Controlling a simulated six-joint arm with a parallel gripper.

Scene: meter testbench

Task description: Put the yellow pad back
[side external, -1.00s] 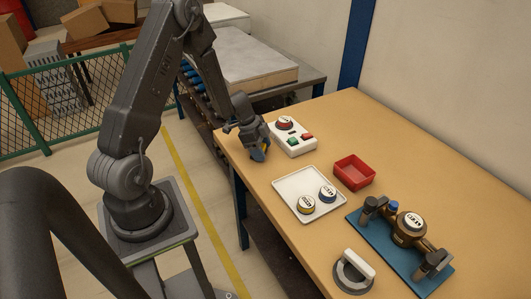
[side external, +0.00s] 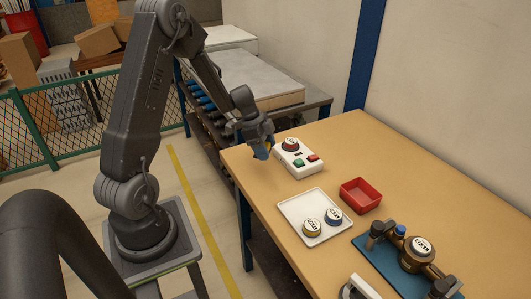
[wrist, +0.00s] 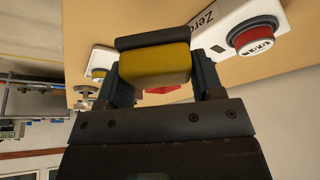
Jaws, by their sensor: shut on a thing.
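My gripper (side external: 263,149) is above the left edge of the wooden bench, just left of the white button box. In the wrist view my gripper (wrist: 162,76) has its two blue-grey fingers closed on the yellow pad (wrist: 157,64). The pad is a rounded yellow block with a dark backing strip along its upper side in that picture. In the side view the pad is mostly hidden by the fingers. The pad appears clear of the bench top.
The white button box (side external: 297,161) has red and green buttons. A red bin (side external: 361,195) and a blue mat (side external: 388,268) with a brass meter stand to the right.

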